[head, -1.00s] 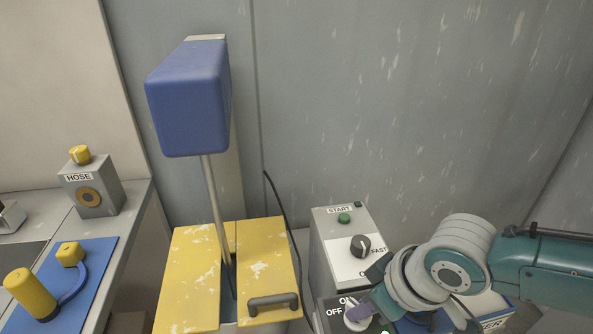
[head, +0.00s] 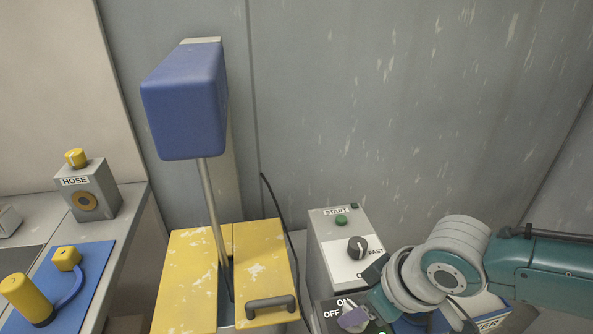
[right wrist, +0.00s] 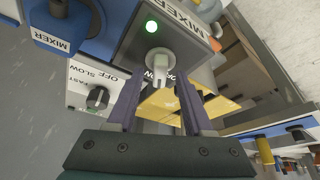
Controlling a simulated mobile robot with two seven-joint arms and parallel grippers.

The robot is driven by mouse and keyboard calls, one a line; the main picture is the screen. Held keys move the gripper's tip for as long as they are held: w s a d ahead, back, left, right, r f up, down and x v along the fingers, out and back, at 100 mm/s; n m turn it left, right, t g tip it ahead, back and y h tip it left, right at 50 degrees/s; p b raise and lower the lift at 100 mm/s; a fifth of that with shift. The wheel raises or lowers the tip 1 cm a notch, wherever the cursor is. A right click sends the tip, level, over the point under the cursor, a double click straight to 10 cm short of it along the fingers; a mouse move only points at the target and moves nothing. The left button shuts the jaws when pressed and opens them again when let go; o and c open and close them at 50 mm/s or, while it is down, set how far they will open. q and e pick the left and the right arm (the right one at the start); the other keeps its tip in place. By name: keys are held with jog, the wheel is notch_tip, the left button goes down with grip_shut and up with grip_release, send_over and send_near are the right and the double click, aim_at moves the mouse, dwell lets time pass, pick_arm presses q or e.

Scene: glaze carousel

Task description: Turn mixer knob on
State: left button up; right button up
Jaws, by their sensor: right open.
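The mixer knob (right wrist: 160,66) is pale grey and sits on the front of the grey box labelled MIXER (right wrist: 130,45). A green lamp (right wrist: 151,27) on that face glows. In the right wrist view my right gripper (right wrist: 157,90) is open, its two purple fingers spread apart and pointing toward the knob, which shows just beyond and between their tips. In the head view the knob (head: 353,322) is at the bottom, by the ON and OFF labels, partly hidden by my right gripper (head: 363,308). I cannot tell whether the fingers touch it. My left gripper is not in view.
Behind the mixer box stands a control box (head: 338,250) with a green START button and a black knob (head: 357,247). To the left is a yellow-lidded container (head: 190,280) with a blue-headed stirrer (head: 185,110). A HOSE box (head: 90,190) stands farther left.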

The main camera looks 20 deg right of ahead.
jog(key=p+v, duration=0.4)
jog(key=v, duration=0.5)
jog(key=shift+r, duration=0.4)
jog(key=shift+s, duration=0.1)
